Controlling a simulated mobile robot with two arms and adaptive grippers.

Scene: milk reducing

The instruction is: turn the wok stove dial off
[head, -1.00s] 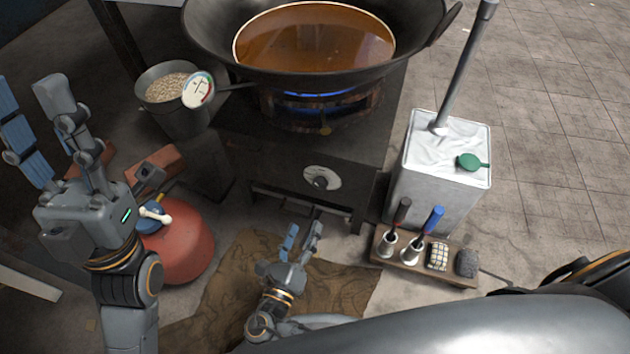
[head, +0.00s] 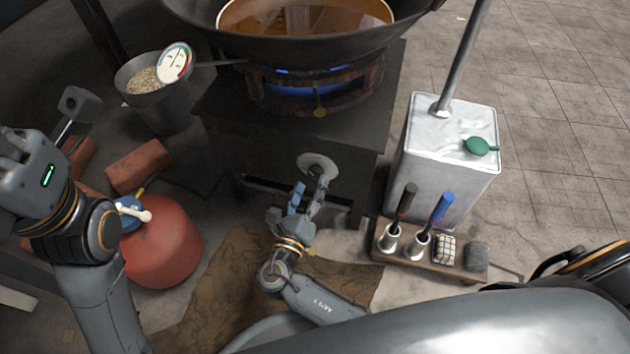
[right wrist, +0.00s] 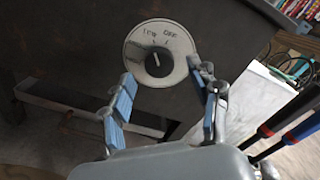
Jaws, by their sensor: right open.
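The stove dial is a black knob on a round pale plate (head: 318,165) on the front of the dark stove (head: 290,140). In the right wrist view the black knob (right wrist: 158,62) shows whole, with lettering above it. My right gripper (head: 309,190) is open just in front of the dial, its blue-padded fingers spread below and either side of the knob. In the head view its fingers partly hide the knob. Blue flame (head: 325,88) burns under the wok (head: 300,45), which holds brown liquid. My left gripper is at the left edge, its fingers mostly out of frame.
A silver canister (head: 445,165) stands right of the stove. A wooden holder (head: 440,262) with two handled tools sits before it. A red gas cylinder (head: 165,245) and a pot of grains (head: 150,95) are on the left. A brown mat (head: 240,290) lies below.

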